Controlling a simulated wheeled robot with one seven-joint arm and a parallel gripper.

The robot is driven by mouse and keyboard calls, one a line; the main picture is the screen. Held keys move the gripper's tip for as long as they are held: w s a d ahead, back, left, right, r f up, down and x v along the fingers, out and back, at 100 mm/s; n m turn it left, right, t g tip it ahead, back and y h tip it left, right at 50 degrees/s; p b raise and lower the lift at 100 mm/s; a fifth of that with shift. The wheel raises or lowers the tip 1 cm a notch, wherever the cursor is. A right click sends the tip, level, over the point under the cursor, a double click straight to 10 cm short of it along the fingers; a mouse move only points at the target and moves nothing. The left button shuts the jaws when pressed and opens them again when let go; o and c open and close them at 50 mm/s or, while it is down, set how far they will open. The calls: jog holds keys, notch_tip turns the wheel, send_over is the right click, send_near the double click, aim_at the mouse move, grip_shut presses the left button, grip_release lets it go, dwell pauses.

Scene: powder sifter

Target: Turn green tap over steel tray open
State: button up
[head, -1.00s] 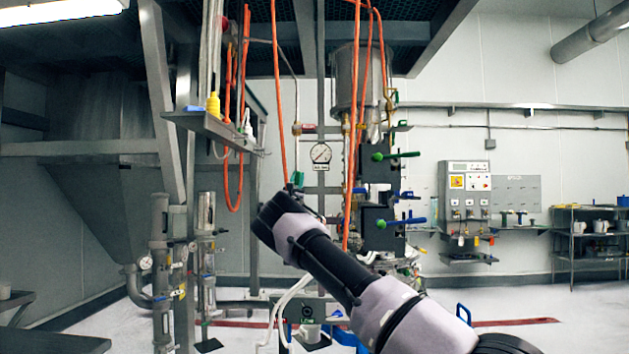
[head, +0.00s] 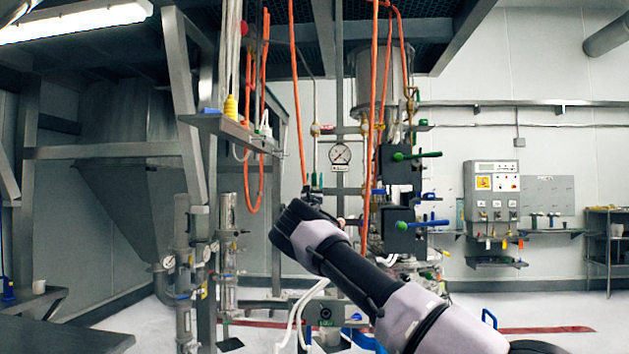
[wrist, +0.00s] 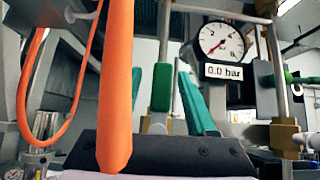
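A green tap handle (wrist: 160,88) stands upright in the middle of the wrist view, left of the pressure gauge. My gripper (wrist: 165,95) is open, with the teal right finger on one side of this handle and the left finger mostly hidden by an orange hose. Contact with the handle cannot be told. In the head view my gripper (head: 314,188) is at the end of my grey and black arm, below and left of the gauge. Other green handles show on the black blocks, an upper one (head: 418,155) and a lower one (head: 402,226). No steel tray is clear below the handle near my gripper.
The gauge (wrist: 221,45) reads about zero above a "0.0 bar" label. An orange hose (wrist: 116,90) hangs close before the wrist camera. Brass fittings (wrist: 285,135) stand at right. A wall panel (head: 493,190) has small coloured taps above a steel ledge (head: 497,262).

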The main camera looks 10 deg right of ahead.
jog(key=shift+s, duration=0.1)
jog(key=v, duration=1)
jog(key=shift+s+f, duration=0.2)
jog(key=shift+f, duration=0.1)
